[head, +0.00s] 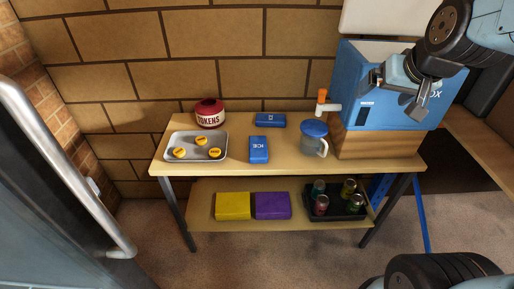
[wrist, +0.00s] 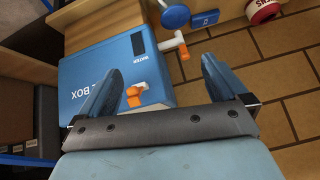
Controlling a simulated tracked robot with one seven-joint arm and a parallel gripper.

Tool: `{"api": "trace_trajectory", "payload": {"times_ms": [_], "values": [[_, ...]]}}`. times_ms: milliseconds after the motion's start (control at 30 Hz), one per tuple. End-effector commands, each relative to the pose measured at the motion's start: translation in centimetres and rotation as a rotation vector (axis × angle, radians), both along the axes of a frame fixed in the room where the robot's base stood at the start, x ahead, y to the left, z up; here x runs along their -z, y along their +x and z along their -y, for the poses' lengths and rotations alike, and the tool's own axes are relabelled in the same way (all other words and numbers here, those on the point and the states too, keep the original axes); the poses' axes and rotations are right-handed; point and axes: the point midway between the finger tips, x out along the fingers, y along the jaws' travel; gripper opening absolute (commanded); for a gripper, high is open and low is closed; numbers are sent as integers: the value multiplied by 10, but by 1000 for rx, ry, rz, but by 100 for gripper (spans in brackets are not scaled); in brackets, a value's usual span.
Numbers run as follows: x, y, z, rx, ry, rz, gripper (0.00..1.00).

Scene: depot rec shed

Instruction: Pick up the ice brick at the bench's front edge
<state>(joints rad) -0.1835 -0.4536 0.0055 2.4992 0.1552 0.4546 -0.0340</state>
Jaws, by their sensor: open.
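The ice brick at the bench's front edge (head: 259,149) is blue with white ICE lettering. It lies flat near the middle of the bench top (head: 236,163). A second blue brick (head: 269,120) lies behind it, near the wall; it also shows in the wrist view (wrist: 205,18). The front brick is not seen in the wrist view. My gripper (head: 400,98) is open and empty, in front of the blue water box at the upper right, well right of and above the front brick. Its two fingers show apart in the wrist view (wrist: 163,66).
Left of the brick are a metal tray (head: 182,137) with yellow tokens and a red TOKENS pot (head: 209,113). Right of it stand a blue-lidded jug (head: 313,140) and the blue box (head: 370,108) with an orange tap (head: 321,96). The lower shelf holds yellow and purple blocks and a can tray.

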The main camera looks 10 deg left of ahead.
Motion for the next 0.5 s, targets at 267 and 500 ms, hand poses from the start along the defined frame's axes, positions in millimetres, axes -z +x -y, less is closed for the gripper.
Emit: {"api": "trace_trajectory", "payload": {"times_ms": [267, 500], "values": [[47, 57, -75, -48, 76, 77, 100], [94, 87, -133, -55, 116, 149, 100]]}}
